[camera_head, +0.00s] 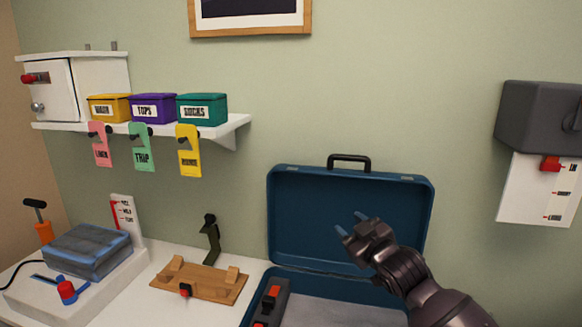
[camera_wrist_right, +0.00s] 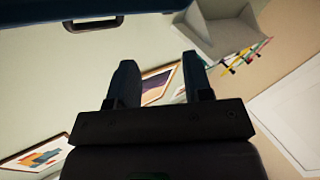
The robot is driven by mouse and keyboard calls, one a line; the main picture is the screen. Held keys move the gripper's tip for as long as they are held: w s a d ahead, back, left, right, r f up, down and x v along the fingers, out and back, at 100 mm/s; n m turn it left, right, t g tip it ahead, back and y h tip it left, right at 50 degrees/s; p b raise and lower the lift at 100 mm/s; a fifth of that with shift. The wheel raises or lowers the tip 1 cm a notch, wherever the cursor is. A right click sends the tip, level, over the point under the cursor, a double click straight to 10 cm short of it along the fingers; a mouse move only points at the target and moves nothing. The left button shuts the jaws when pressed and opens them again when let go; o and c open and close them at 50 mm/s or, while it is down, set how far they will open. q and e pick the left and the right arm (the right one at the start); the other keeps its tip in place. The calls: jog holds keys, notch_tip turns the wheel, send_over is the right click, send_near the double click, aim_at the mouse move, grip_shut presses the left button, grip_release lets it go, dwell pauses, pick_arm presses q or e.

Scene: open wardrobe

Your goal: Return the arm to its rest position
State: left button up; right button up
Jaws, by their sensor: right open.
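My right gripper (camera_head: 354,226) is in front of the raised lid of the blue suitcase (camera_head: 290,215) in the head view. Its two fingers are apart with nothing between them. In the right wrist view the two dark fingers of the right gripper (camera_wrist_right: 158,75) also stand apart and empty. My right arm comes in from the lower right, over the right side of the open suitcase. My left gripper is not in the head view.
A white shelf (camera_head: 225,130) holds yellow, purple and teal boxes, with tags hanging below. A wooden stand (camera_head: 215,285) and a white device with a blue-grey block (camera_head: 88,250) stand on the table at left. A grey wall box (camera_head: 540,118) hangs at right.

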jog(key=s+d+f+m+g+h, duration=0.1)
jog(key=s+d+f+m+h, duration=0.1)
jog(key=s+f, duration=0.9)
jog(key=s+d+f+m+g+h, duration=0.2)
jog(key=s+d+f+m, duration=0.1)
jog(key=s+d+f, duration=0.4)
jog(key=s+d+f+m+g+h, duration=0.2)
jog(key=s+d+f, duration=0.3)
jog(key=s+f, duration=0.9)
jog(key=s+m+h, duration=0.1)
jog(key=s, duration=0.4)
jog(key=shift+f+m, duration=0.3)
jog(key=shift+f, duration=0.05)
